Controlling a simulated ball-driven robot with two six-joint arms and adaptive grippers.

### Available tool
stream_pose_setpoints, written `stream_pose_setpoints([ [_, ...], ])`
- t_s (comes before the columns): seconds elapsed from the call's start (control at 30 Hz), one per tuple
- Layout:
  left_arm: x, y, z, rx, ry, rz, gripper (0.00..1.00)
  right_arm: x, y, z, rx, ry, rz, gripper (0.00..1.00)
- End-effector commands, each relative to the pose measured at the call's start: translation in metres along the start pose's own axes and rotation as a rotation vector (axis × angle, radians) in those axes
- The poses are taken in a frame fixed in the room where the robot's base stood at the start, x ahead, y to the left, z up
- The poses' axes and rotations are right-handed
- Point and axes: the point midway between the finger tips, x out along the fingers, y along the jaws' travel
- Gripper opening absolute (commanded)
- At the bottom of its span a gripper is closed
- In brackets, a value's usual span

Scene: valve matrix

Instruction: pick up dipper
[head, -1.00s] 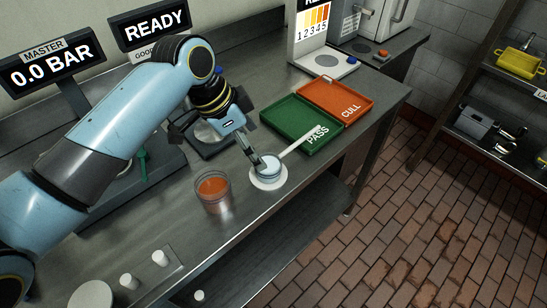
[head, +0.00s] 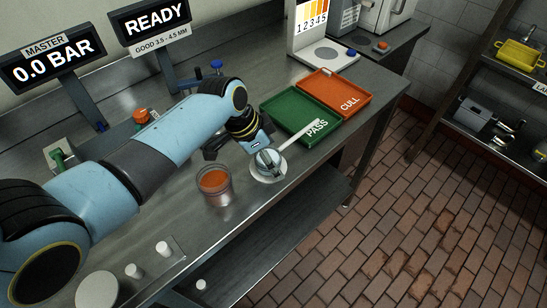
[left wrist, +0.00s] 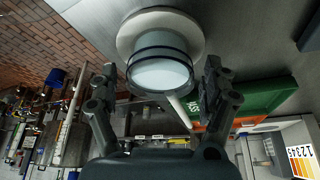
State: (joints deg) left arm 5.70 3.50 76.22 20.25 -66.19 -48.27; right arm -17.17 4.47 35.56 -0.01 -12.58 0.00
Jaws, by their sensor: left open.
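The dipper (head: 268,165) is a small pale cup with a long white handle (head: 303,135) slanting up to the right. It stands on a round white rest (head: 274,179) near the front edge of the steel counter. In the left wrist view the dipper's cup (left wrist: 160,72) has dark rings and sits between the two fingers on the white rest (left wrist: 195,32). My left gripper (head: 263,155) is open at the cup, with a finger on either side (left wrist: 159,78); whether they touch it I cannot tell. My right gripper is not in view.
A clear container of orange liquid (head: 214,186) stands just left of the dipper. The green PASS tray (head: 290,110) and orange CULL tray (head: 335,85) lie behind, at the right. The handle tip reaches the PASS tray's edge in the picture. White pegs (head: 134,271) stand at front left.

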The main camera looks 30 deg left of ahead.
Motion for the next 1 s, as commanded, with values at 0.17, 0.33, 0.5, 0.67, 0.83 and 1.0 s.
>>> stream_pose_setpoints([
  [0.17, -0.0001, 0.0001, 0.0002, 0.000, 0.000, 0.000, 0.65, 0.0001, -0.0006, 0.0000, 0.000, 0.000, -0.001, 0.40],
  [0.33, -0.0002, 0.0001, 0.0003, 0.000, 0.000, 0.001, 0.43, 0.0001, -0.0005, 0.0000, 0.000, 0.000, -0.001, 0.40],
  [0.5, -0.0003, 0.0001, 0.0003, 0.000, 0.000, 0.000, 0.20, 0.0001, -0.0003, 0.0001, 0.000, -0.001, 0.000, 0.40],
  [0.67, -0.0004, 0.0001, 0.0003, 0.000, 0.000, 0.000, 0.00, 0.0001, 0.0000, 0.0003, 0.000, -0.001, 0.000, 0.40],
  [0.83, -0.0005, -0.0001, -0.0001, 0.000, 0.000, 0.000, 0.00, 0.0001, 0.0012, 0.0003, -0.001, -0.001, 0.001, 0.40],
  [1.0, -0.0019, -0.0016, -0.0021, 0.000, 0.001, -0.001, 0.00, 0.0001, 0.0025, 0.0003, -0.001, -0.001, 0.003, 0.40],
])
